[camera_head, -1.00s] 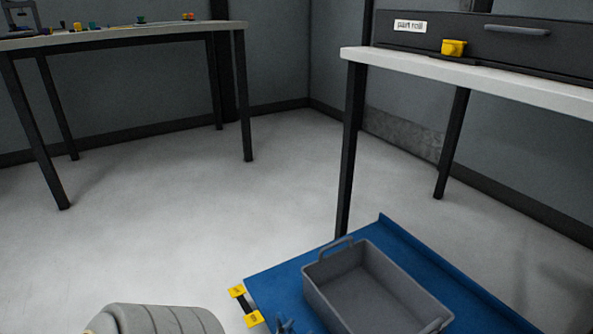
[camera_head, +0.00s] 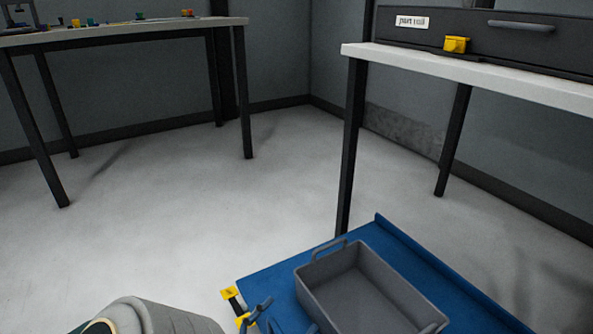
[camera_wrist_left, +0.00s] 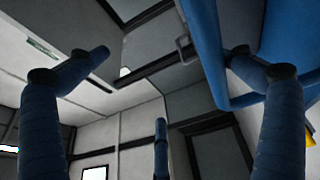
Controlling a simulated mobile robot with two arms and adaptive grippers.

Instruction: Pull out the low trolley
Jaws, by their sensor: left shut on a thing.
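The low trolley (camera_head: 285,278) is a flat blue platform at the bottom right of the head view, partly under the right table. Yellow end pieces (camera_head: 230,293) of a grip sit on its near left edge. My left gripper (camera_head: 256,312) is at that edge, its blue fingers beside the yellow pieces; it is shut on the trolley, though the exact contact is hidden. In the left wrist view, blue trolley parts (camera_wrist_left: 285,35) fill the upper right, by the right-hand finger. My right gripper is not in view.
A grey bin (camera_head: 318,282) with handles stands on the trolley. The right table (camera_head: 480,75) has a dark leg (camera_head: 349,150) close behind the trolley. Another table (camera_head: 120,32) stands at the back left. The floor (camera_head: 170,210) between is clear.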

